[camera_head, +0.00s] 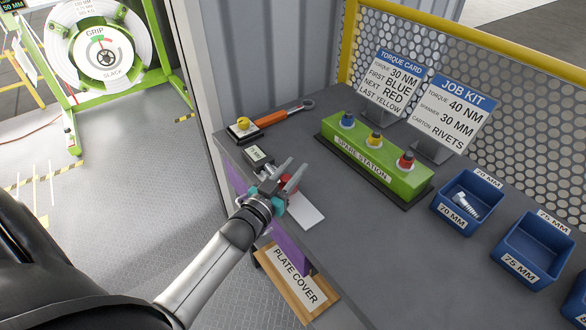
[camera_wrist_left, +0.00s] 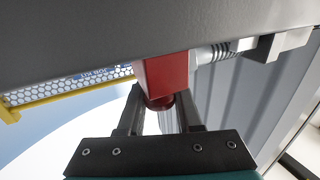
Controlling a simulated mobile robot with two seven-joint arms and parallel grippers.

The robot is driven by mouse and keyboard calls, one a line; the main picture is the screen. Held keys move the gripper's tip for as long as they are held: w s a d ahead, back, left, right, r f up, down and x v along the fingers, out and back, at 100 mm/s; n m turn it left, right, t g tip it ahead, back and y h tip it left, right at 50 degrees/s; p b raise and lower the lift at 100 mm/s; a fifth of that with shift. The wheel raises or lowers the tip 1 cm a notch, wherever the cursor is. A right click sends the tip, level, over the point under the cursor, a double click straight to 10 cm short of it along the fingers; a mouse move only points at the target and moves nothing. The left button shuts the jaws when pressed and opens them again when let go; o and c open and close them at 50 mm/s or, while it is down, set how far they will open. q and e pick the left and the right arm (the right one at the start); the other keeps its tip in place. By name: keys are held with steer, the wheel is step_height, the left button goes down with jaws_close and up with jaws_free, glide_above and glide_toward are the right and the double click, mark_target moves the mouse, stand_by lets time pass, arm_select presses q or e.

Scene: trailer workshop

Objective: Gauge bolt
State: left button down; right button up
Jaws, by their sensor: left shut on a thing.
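My left gripper (camera_head: 289,178) is shut at the near edge of the bench, on a red slider block (camera_head: 291,187). In the left wrist view the fingers (camera_wrist_left: 160,104) close around the dark red knob under the red block (camera_wrist_left: 163,74). A grey threaded bolt (camera_wrist_left: 215,52) lies against the block's right side there, with a grey block (camera_wrist_left: 283,43) at its other end. My right gripper is not in view.
Blue bins marked 70 MM (camera_head: 440,202) and 75 MM (camera_head: 506,243) stand at right; the 70 MM bin holds a bolt (camera_head: 465,205). A green spare station (camera_head: 330,135), signs (camera_head: 455,108) and an orange wrench (camera_head: 272,118) sit behind. The bench's front right is clear.

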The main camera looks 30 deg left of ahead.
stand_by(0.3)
arm_select(q)
steer(key=d, duration=0.1)
steer(key=s+d+p, duration=0.1)
steer(key=d, duration=0.1)
steer(key=s+d+p, duration=0.1)
steer(key=d, duration=0.1)
steer(key=c, duration=0.6)
jaws_free()
steer(key=shift+s, duration=0.1)
steer(key=s, duration=1.5)
steer(key=shift+p, duration=0.35)
